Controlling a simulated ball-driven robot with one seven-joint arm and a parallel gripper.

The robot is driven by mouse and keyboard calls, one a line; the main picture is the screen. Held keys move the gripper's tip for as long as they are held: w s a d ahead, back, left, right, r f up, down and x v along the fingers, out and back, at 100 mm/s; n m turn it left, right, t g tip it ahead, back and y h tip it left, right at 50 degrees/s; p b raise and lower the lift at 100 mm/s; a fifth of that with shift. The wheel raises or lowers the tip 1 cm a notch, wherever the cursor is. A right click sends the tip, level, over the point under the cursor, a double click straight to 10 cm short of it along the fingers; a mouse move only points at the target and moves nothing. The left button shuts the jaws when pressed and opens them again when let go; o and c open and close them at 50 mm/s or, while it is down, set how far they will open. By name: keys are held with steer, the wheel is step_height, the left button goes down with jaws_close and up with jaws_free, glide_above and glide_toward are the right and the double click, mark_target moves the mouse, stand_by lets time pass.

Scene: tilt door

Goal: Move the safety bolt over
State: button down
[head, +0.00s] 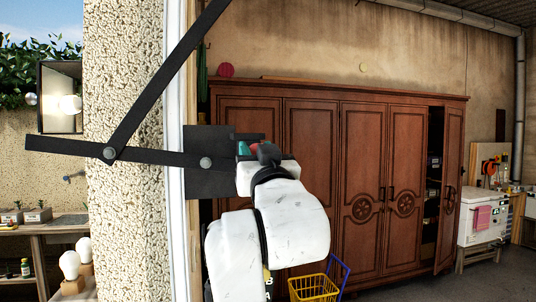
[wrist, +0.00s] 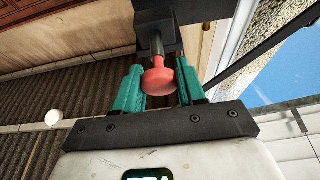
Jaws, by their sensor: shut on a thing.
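The safety bolt shows in the wrist view as a red round knob (wrist: 158,78) on a short metal pin that comes out of a dark block (wrist: 165,20). My gripper (wrist: 158,88) has its two teal fingers on either side of the knob and is shut on it. In the head view my gripper (head: 247,148) is at the dark mounting plate (head: 206,180), with a bit of red showing between its fingers. The plate joins a black linkage bar (head: 160,155). My wrist hides part of the bolt in the head view.
A second black bar (head: 165,80) slants up to the right from a pivot on the rough wall column (head: 125,230). A wooden wardrobe (head: 312,160) stands behind, with one door ajar. A yellow basket (head: 313,288) is on the floor. Shelves with bulbs (head: 70,265) stand at left.

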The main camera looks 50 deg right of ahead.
steer(key=shift+r, duration=0.15)
steer(key=c, duration=0.9)
jaws_free()
steer(key=shift+s+a, duration=0.15)
steer(key=shift+s, duration=0.05)
steer(key=shift+o, duration=0.9)
steer(key=b+v, duration=0.3)
steer(key=v, duration=0.7)
steer(key=shift+s+a+f+b, duration=0.15)
steer(key=shift+s+f+b, duration=0.05)
steer(key=shift+s+b, duration=0.1)
